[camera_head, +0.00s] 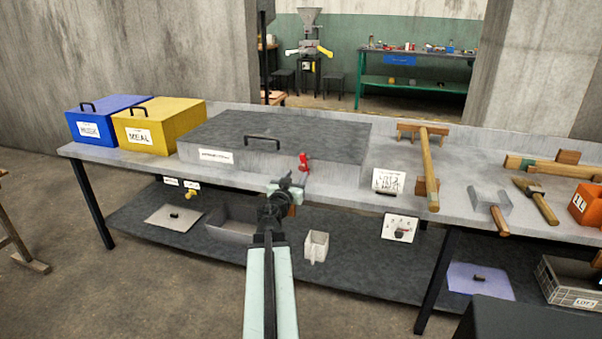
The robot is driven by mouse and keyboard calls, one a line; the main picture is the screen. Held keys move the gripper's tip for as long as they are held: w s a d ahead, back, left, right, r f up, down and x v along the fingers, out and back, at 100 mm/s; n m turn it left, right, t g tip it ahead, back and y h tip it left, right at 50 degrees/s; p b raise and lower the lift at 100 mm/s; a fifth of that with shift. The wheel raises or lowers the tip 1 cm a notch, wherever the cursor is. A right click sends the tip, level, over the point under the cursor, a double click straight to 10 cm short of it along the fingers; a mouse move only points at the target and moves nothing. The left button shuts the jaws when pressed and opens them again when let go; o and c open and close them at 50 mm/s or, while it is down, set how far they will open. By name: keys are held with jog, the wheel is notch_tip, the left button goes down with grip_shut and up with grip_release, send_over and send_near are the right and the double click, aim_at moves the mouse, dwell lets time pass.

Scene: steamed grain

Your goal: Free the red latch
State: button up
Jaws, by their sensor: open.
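The red latch (304,162) is a small upright piece at the front of a wide grey lidded box (340,142) on the bench. The box's lid is down and has a dark handle (262,139) on top. My gripper (291,179) is open at the bench's front edge, just below and left of the latch. It appears close to the latch; I cannot tell whether they touch. The latch's lower end is partly hard to make out at this size.
The bench (130,157) holds a blue box (90,128) and a yellow box (178,122) at left. The lower shelf (350,265) holds a grey bin (233,222) and a white container (316,245).

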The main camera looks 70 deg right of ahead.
aim_at(300, 168)
jog(key=d, duration=0.7)
jog(key=shift+w+d, duration=0.15)
jog(key=shift+w, duration=0.1)
grip_shut()
jog(key=shift+w, duration=0.15)
dwell(0.8)
